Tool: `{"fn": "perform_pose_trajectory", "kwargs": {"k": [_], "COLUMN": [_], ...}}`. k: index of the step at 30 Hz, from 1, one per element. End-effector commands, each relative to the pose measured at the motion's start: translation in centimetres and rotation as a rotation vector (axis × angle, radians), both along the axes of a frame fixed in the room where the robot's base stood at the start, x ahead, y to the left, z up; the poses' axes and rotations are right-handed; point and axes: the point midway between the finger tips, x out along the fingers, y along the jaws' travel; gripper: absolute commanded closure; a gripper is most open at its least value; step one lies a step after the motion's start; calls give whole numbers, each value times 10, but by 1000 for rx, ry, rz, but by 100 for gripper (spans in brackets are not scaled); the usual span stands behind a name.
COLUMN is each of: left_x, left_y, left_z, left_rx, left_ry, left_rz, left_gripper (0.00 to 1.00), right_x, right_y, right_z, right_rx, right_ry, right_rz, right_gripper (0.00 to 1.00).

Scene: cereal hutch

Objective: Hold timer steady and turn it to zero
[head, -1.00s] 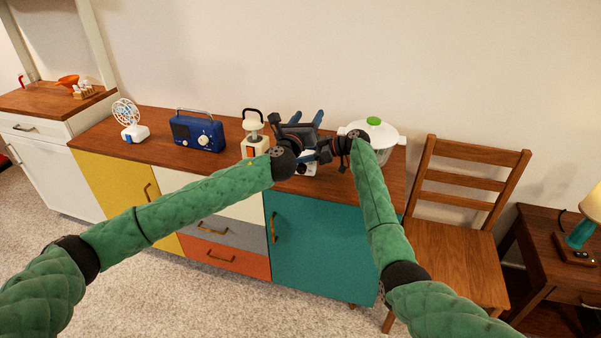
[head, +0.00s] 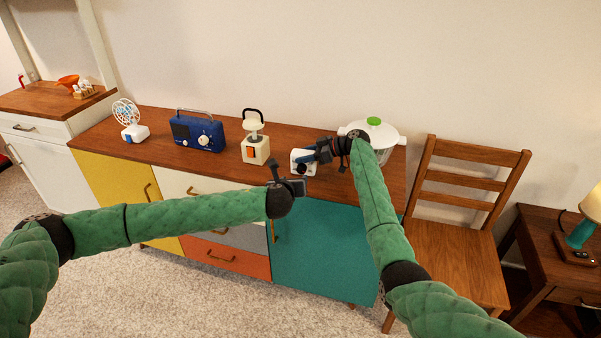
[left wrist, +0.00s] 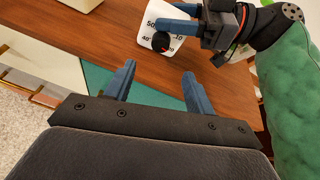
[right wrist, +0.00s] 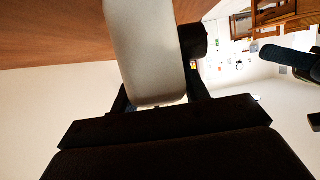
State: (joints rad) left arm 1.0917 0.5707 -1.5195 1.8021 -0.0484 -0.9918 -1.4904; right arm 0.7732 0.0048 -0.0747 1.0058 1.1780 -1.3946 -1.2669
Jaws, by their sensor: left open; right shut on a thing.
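The white timer (head: 298,165) stands on the wooden cabinet top in front of the white pot. My right gripper (head: 312,156) is shut on its body. In the left wrist view, the timer's face (left wrist: 152,24) shows 50, 40 and 10 around a black knob (left wrist: 160,41), with a small red mark at the knob's lower edge. In the right wrist view the timer's white body (right wrist: 147,50) sits between the fingers, the knob (right wrist: 194,40) sticking out to the right. My left gripper (head: 289,178) is open and empty, in front of the timer and apart from it.
A white lantern with an orange switch (head: 255,150) stands left of the timer. A blue radio (head: 197,135) and a fan (head: 130,125) are further left. A white pot with a green knob (head: 374,135) is close behind my right gripper. A chair (head: 460,235) stands right.

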Motion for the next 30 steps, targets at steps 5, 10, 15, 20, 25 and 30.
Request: {"fn": "perform_pose_trajectory", "kwargs": {"k": [5, 10, 15, 20, 25, 30], "left_x": [27, 53, 77, 91, 97, 97], "left_y": [-7, -14, -20, -24, -26, -26], "left_z": [-10, -21, -31, -37, -39, -40], "left_rx": [1, 0, 1, -1, -1, -1], "left_ry": [-2, -2, -2, -2, -2, -2], "left_rz": [1, 1, 0, -1, -1, -1], "left_gripper": [46, 46, 46, 46, 46, 46], "right_x": [0, 0, 0, 0, 0, 0], "right_y": [0, 0, 0, 0, 0, 0], "right_z": [0, 0, 0, 0, 0, 0], "right_rx": [0, 0, 0, 0, 0, 0], "right_ry": [0, 0, 0, 0, 0, 0], "right_rz": [0, 0, 0, 0, 0, 0], "right_gripper": [82, 82, 82, 82, 82, 82]}}
